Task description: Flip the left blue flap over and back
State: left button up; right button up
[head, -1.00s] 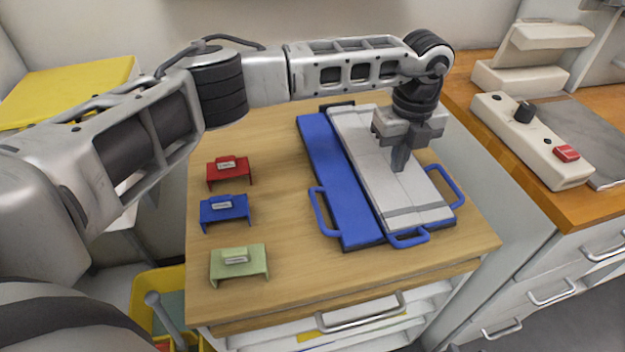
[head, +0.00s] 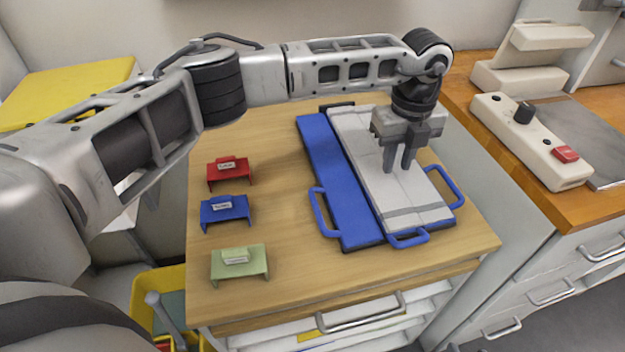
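The folding board lies on the wooden worktop. Its left blue flap (head: 340,185) lies flat and bare, with a blue loop handle (head: 322,212) on its left side. A light grey folded cloth (head: 405,205) covers the board to the right of that flap. Blue handles show at the board's front (head: 408,238) and right (head: 445,187). My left gripper (head: 399,170) points down over the cloth, right of the left flap, with its two fingers apart and nothing between them. I cannot tell whether the fingertips touch the cloth. My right gripper is out of view.
A red holder (head: 228,172), a blue holder (head: 224,210) and a green holder (head: 240,263) stand in a column on the left of the worktop (head: 290,270). A cream device with a red button (head: 566,153) stands on the counter at right. Bare wood lies between holders and board.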

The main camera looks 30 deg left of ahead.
pick_arm(q)
notch_tip(320, 180, up, 8)
jog(key=p, duration=0.4)
jog(key=shift+f, duration=0.15)
dwell(0.4)
